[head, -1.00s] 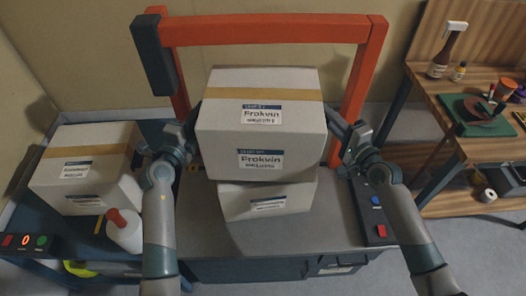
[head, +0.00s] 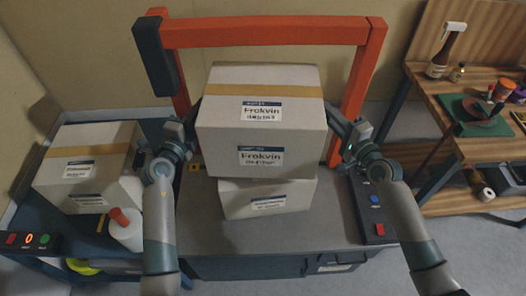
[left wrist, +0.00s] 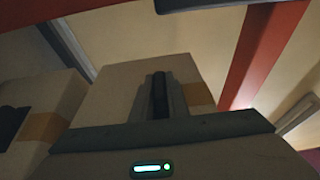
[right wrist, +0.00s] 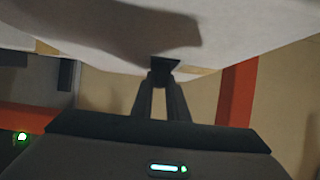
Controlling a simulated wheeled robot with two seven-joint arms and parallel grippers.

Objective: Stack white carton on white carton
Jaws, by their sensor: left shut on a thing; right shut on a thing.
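A white carton (head: 262,108) with a tan tape strip and a "Frokvin" label is held between my two grippers, above a second white carton (head: 268,200) on the grey bench. It hides most of the lower carton's top, and I cannot tell whether the two touch. My left gripper (head: 192,132) presses on its left side; the finger against the carton side shows in the left wrist view (left wrist: 160,95). My right gripper (head: 338,128) presses on its right side; its fingertip meets the carton in the right wrist view (right wrist: 163,68). Another white carton (head: 88,168) sits at the left.
An orange frame (head: 265,30) arches behind the cartons. A white bottle with a red cap (head: 125,232) stands front left. Button panels are at the left (head: 28,239) and right (head: 375,210). A wooden shelf (head: 450,100) holds bottles and tools. The bench front (head: 275,240) is clear.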

